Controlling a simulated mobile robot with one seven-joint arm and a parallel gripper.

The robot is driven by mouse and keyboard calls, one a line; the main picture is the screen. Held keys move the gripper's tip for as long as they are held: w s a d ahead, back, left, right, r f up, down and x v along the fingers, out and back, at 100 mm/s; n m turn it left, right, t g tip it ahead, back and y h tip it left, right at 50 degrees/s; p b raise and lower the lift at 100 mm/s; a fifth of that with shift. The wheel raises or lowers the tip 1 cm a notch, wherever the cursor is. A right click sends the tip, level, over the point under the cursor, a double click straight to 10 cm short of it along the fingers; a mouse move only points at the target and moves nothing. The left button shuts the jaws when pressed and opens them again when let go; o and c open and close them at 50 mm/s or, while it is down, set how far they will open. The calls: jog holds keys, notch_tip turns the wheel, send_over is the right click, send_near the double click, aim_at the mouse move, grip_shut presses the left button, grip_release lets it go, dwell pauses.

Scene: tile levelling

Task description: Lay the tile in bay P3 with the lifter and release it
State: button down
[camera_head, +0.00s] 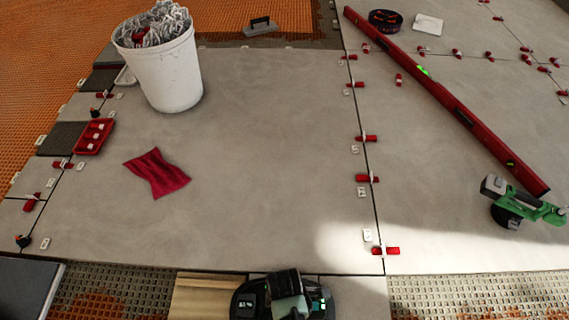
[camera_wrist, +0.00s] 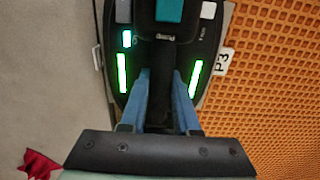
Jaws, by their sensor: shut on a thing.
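In the wrist view, my gripper (camera_wrist: 161,88) has its blue fingers shut on the black lifter (camera_wrist: 207,40), which has two lit green bars and a small lit cyan square. The lifter also shows at the bottom of the head view (camera_head: 243,300). A light grey surface (camera_head: 360,297) lies beside and under it there; I cannot tell how much of this is the tile or whether it is raised. A white P3 label (camera_wrist: 222,62) sits right of the lifter, by orange combed bedding (camera_wrist: 275,70). The lifter hides most of what lies beneath.
A tan board (camera_head: 205,296) lies left of the lifter. Bare grid bedding (camera_head: 480,292) is at the right. On the grey floor stand a white bucket (camera_head: 168,75), red cloth (camera_head: 157,173), red tray (camera_head: 94,136), long red level (camera_head: 450,100) and green tool (camera_head: 525,205). Red clips line the joints.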

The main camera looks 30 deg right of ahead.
jog(key=shift+w+f, duration=0.1)
jog(key=shift+f, duration=0.35)
dwell(1.0)
